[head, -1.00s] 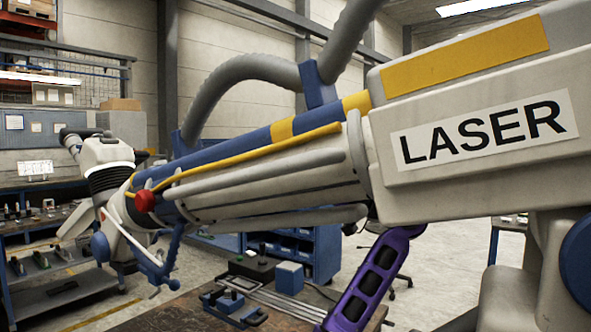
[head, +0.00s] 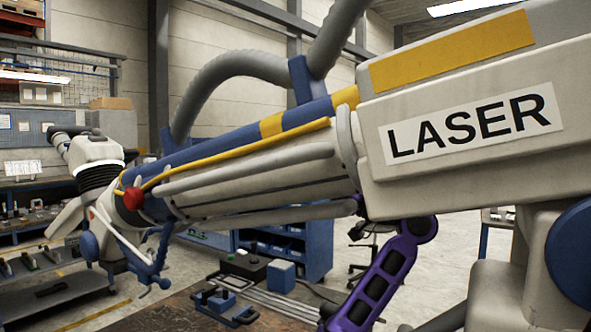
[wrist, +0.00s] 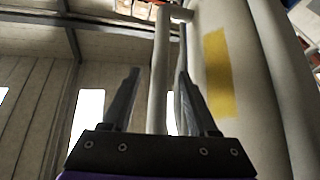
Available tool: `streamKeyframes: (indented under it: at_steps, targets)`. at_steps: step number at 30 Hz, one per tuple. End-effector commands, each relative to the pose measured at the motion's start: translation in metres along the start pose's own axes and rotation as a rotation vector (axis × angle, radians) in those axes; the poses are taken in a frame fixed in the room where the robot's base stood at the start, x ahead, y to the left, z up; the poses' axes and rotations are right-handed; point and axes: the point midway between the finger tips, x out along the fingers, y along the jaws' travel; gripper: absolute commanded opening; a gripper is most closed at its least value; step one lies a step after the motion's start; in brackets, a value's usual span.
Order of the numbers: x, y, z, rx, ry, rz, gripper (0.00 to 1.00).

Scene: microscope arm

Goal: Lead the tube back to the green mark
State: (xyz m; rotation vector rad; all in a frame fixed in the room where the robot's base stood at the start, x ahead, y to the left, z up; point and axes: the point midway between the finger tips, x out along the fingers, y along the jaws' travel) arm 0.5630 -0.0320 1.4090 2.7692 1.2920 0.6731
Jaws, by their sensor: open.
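The large microscope arm marked LASER (head: 470,125) fills the right of the head view. A pale upper tube (head: 245,167) and a pale lower tube (head: 270,216) run along its side. In the wrist view, a pale upright tube (wrist: 159,70) shows between the two dark fingers of my gripper (wrist: 158,72). The fingers stand apart, with no clear grip on the tube. I cannot tell which head-view tube this is, or its depth between the fingers. My gripper is hidden in the head view, where my purple arm (head: 375,285) rises below the microscope arm. I see no green mark.
A yellow band (wrist: 217,75) marks the pale body right of the gripper. A red knob (head: 133,198) and a yellow cable (head: 235,155) sit on the microscope arm. A workbench (head: 170,308) with small tools and a blue cabinet (head: 290,250) stand below and behind.

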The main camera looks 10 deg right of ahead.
Motion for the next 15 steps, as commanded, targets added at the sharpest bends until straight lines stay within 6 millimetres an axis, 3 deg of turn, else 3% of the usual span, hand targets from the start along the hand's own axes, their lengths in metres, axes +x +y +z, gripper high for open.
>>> streamKeyframes:
  at_steps: [6, 15]
  targets:
    - [-0.049, 0.001, 0.0, -0.003, 0.001, 0.004, 0.59]
    - [-0.082, 0.0, 0.0, -0.001, 0.001, 0.001, 0.59]
